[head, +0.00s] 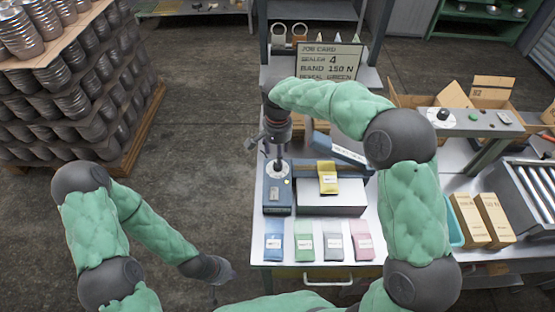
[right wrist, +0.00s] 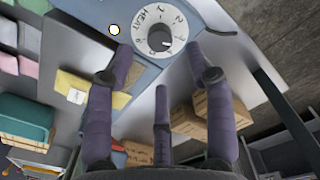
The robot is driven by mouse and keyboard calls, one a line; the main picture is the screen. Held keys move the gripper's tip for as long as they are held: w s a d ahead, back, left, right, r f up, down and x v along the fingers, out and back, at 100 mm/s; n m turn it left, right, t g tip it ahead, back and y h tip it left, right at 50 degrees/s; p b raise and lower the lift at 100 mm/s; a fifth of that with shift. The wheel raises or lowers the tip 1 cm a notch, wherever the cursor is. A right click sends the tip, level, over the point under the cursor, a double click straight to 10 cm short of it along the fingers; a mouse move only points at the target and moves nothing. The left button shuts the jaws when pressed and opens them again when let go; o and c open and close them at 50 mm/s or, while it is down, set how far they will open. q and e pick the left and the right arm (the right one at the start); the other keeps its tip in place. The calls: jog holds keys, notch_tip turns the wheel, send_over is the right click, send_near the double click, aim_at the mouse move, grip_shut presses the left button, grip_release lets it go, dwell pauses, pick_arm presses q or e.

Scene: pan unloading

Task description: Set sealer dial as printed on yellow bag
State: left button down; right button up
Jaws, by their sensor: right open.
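The sealer (head: 275,197) is a blue unit on the bench, with a white round dial (right wrist: 172,30) marked HEAT and digits. The dark dial knob (right wrist: 160,38) has a pale pointer mark; I cannot tell which digit it meets. My right gripper (right wrist: 160,62) is open, its fingers spread above and around the dial, apparently not touching the knob. It points down at the dial in the head view (head: 275,150). The yellow bag (head: 328,178) lies on the sealer's grey top; its label (right wrist: 76,96) is too small to read. My left gripper (head: 222,272) hangs low, left of the bench.
Blue, green (head: 304,240), grey and pink bags lie along the bench front. Cartons (head: 482,220) stand right; stacked cans (head: 75,90) stand left. The floor between is clear.

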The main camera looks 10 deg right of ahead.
notch_tip(320, 180, up, 6)
jog(key=shift+f, duration=0.1)
dwell(0.7)
